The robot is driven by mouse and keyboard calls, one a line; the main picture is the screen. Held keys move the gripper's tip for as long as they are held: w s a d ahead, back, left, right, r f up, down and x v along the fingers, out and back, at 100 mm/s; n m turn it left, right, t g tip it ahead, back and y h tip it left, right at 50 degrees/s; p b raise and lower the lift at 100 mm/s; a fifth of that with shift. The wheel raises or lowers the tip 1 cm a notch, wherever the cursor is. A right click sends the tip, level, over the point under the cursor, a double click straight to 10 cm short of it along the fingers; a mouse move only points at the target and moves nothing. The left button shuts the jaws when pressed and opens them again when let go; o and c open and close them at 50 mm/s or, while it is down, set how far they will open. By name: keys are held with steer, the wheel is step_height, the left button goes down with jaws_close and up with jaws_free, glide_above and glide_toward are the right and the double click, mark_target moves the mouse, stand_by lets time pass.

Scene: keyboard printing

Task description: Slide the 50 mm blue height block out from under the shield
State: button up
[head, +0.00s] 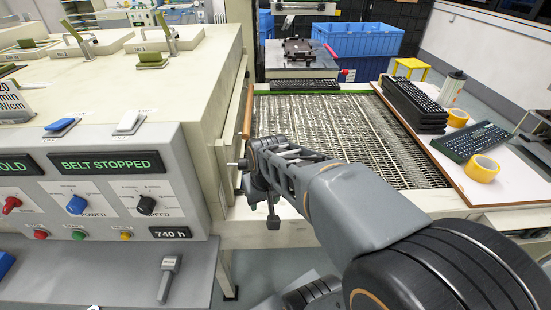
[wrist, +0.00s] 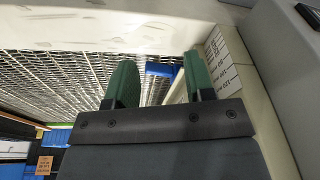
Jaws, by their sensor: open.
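In the wrist view, a small blue block (wrist: 162,69) sits at the lower edge of a pale cream panel (wrist: 110,22), which looks like the shield. My gripper (wrist: 158,64) is open, with its two green fingers apart. The block shows between the fingertips, closer to the right one. Nothing is gripped; whether a finger touches the block cannot be told. In the head view, my gripper (head: 236,165) is at the oven's side, by the left edge of the mesh belt. The block is not visible there.
The mesh belt (head: 340,130) runs beside the cream oven housing (head: 160,85). A ruled scale (wrist: 220,62) stands right of the fingers. At right, a table holds stacked keyboards (head: 415,105) and tape rolls (head: 482,168). The panel reads BELT STOPPED (head: 107,163).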

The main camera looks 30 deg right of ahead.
steer(key=shift+n+y, duration=0.4)
steer(key=shift+y, duration=0.1)
steer(key=w+d+f+b, duration=0.1)
steer(key=w+d, duration=0.1)
steer(key=w+d+f+b, duration=0.1)
steer(key=w+d+f, duration=0.1)
steer(key=w+d+f+b, duration=0.2)
steer(key=w, duration=0.1)
steer(key=w+d+r+n+y+b, duration=0.2)
steer(key=w+d+r+n, duration=0.25)
steer(key=w+n, duration=0.45)
steer(key=w+a+f, duration=0.1)
steer(key=f, duration=0.3)
steer(key=w+a+f+n+b, duration=0.1)
steer(key=f, duration=0.4)
steer(key=w+a+f+n, duration=0.1)
steer(key=f, duration=0.3)
steer(key=shift+a+f+t+b, duration=0.15)
steer(key=shift+a+t+b, duration=0.25)
jaws_close()
